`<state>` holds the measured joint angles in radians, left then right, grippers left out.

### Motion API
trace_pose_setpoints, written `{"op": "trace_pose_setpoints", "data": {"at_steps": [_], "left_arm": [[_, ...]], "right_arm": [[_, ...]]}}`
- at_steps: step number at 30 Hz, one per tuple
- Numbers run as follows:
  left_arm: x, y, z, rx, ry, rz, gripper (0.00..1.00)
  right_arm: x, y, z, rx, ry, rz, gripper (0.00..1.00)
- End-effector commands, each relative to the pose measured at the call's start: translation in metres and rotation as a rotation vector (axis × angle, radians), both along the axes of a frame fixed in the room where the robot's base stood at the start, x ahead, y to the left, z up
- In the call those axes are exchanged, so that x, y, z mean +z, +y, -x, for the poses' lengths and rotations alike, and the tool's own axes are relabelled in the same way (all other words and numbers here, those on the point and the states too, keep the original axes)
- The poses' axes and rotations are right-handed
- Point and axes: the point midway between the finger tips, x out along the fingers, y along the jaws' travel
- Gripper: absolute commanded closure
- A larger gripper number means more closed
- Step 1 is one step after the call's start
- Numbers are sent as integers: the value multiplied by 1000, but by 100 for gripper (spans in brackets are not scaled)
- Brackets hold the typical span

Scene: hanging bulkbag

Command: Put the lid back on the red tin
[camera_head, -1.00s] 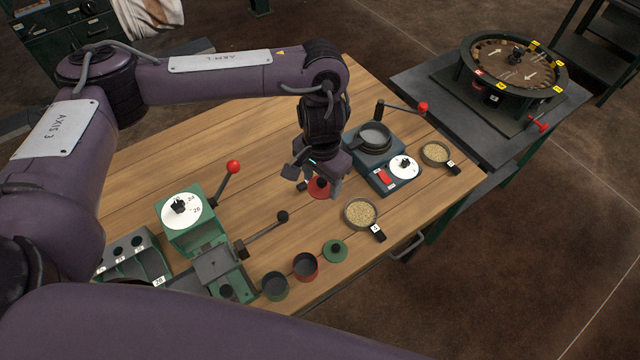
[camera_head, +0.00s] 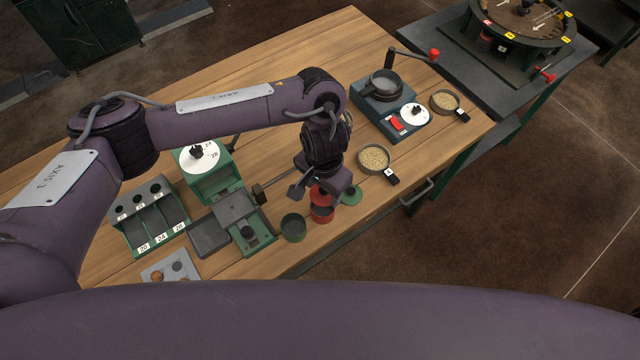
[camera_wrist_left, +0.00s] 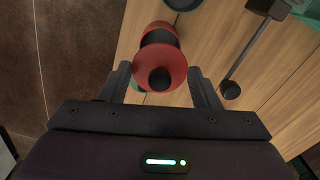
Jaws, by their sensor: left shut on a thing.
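The red lid (camera_head: 319,195) with a dark knob is held in my left gripper (camera_head: 323,190). In the left wrist view the lid (camera_wrist_left: 171,61) sits between the two fingers. The open red tin (camera_head: 322,214) stands on the bench just below the lid. Its dark inside shows between lid and rim, so the lid looks apart from it and a little off to one side. The tin's red wall also shows beyond the lid in the left wrist view (camera_wrist_left: 158,27). My right gripper is not in view.
An open green tin (camera_head: 293,228) stands close left of the red tin. A green lid (camera_head: 351,196) lies to its right. A green press with a lever (camera_head: 240,215) is at the left, and a pan of grain (camera_head: 374,158) is behind right. The bench's front edge is near.

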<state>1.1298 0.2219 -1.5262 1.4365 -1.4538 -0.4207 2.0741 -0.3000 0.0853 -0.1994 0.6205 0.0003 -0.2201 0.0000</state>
Motion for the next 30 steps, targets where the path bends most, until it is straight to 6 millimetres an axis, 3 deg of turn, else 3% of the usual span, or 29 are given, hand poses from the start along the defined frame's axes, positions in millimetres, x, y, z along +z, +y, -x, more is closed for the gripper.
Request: {"op": "trace_pose_setpoints", "data": {"at_steps": [9, 18, 30], "left_arm": [[-31, 1, 0, 0, -1, -1, 65], [-48, 1, 0, 0, 2, -1, 65], [-49, 0, 0, 0, 1, -1, 65]], "right_arm": [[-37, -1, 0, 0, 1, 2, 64], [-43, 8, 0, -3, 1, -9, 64], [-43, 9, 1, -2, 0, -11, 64]]}}
